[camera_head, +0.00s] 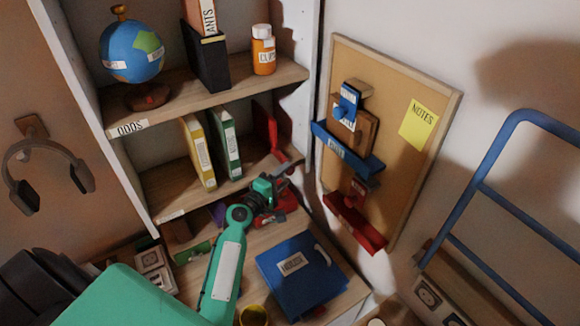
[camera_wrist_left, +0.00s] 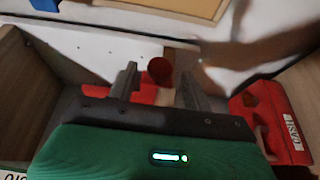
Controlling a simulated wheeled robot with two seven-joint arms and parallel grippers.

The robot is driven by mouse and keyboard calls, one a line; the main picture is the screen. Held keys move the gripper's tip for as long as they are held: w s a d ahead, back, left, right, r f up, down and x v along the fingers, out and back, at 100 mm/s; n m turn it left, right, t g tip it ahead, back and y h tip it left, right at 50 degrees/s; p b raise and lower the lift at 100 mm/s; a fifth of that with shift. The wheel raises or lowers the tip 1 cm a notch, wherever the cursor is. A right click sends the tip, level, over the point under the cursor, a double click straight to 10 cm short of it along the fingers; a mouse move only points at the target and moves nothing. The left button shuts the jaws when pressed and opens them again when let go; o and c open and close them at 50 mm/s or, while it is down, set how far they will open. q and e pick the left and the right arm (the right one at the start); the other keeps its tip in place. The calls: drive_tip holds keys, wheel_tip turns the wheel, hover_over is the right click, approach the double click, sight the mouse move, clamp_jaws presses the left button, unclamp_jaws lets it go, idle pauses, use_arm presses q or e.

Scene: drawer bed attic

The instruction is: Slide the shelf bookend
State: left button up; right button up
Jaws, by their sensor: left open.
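The red bookend (camera_head: 265,128) stands on the middle shelf, to the right of a yellow book (camera_head: 199,153) and a green book (camera_head: 226,143), with a gap between. Its base reaches toward the shelf's front edge. My left gripper (camera_head: 288,171) is at the shelf's front right, close to the base. In the left wrist view the gripper (camera_wrist_left: 158,70) is open, with a round red knob (camera_wrist_left: 160,71) between the fingertips. A red surface (camera_wrist_left: 96,91), seemingly the bookend, lies behind the fingers. Contact cannot be told. My right gripper is out of view.
A red cash box (camera_wrist_left: 275,118) sits below my gripper. A blue binder (camera_head: 300,277) lies at the front. A corkboard (camera_head: 395,115) with small wall racks hangs right of the shelves. A globe (camera_head: 131,50) and orange jar (camera_head: 263,52) stand on the upper shelf.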

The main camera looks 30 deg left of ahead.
sight(288, 173)
use_arm(q)
drive_tip(key=shift+w+d+p, duration=0.15)
drive_tip(key=shift+w, duration=0.75)
drive_tip(key=shift+w+d+p, duration=0.1)
drive_tip(key=shift+w+p, duration=0.05)
drive_tip(key=shift+w, duration=0.7)
